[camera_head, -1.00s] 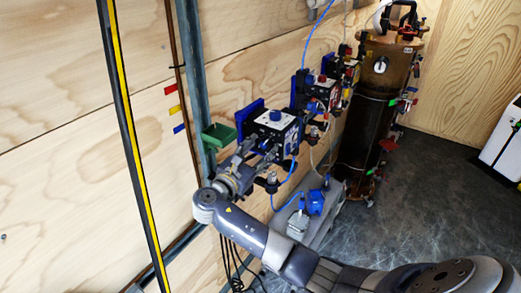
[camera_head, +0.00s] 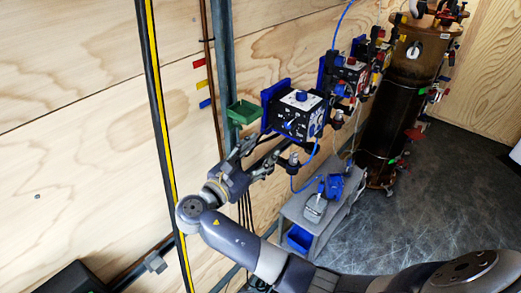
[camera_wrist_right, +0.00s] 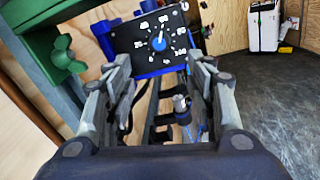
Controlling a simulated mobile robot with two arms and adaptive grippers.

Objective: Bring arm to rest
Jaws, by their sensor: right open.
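My right gripper (camera_head: 258,158) is open and empty in the head view, just left of and below the nearest control box. Its two fingers (camera_wrist_right: 160,105) stand apart in the wrist view, with nothing held between them. The box (camera_head: 298,112) is black with a white top and a blue knob, on a blue wall mount. In the wrist view a black dial face (camera_wrist_right: 155,42) with a blue knob and white numbers shows beyond the fingertips. My left gripper is not in view.
A green bracket (camera_head: 242,112) is on the metal post beside the gripper. A grey bench (camera_head: 292,208) with blue tools stands below right. A tall brown cylinder (camera_head: 395,110) with valves stands at the back. Dark floor on the right is clear.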

